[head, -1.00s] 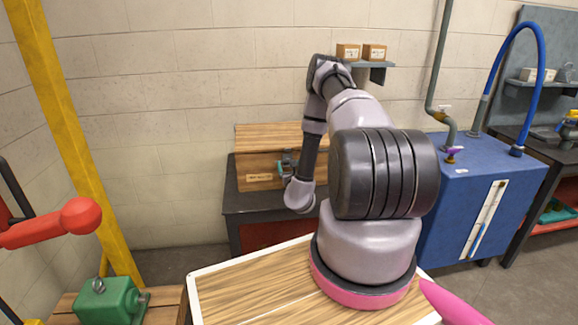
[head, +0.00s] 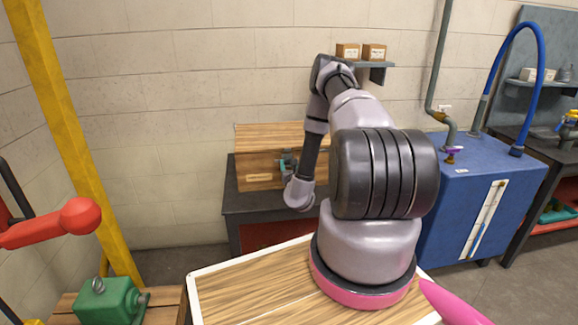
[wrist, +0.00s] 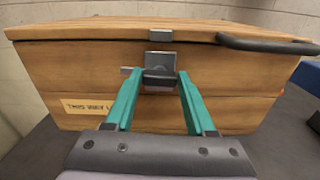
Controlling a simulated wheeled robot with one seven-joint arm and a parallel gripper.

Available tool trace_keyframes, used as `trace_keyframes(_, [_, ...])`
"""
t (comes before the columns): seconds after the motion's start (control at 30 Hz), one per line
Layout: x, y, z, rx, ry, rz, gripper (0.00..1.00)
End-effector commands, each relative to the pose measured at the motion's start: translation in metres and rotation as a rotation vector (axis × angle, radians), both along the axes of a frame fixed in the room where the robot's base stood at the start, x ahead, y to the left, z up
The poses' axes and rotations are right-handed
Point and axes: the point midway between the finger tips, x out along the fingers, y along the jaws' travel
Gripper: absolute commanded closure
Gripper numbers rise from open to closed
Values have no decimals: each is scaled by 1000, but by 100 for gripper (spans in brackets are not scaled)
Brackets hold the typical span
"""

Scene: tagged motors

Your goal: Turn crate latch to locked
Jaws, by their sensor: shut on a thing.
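The wooden crate (head: 256,160) stands on a dark workbench beyond my arm. Its front fills much of the wrist view (wrist: 220,85). The grey metal crate latch (wrist: 160,68) sits on the front, below a small metal plate (wrist: 160,35) at the lid edge. A short tab sticks out to the left of the latch. My gripper (wrist: 158,82) has its two teal fingers on either side of the latch's lower part, shut on it. In the head view my gripper (head: 285,164) is at the crate front, partly hidden by my wrist.
A dark bar handle (wrist: 265,45) crosses the crate's upper right. A paper label (wrist: 85,107) is on the front left. The dark workbench (head: 235,205) has bare top around the crate. A blue tank cabinet (head: 440,225) stands to the right.

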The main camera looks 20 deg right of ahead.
Motion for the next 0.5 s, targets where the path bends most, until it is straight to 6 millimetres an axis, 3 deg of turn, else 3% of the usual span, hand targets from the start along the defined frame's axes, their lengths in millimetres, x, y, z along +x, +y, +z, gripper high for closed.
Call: trace_keyframes(0.5, [-1, -3, -1, 406, -116, -3, 100])
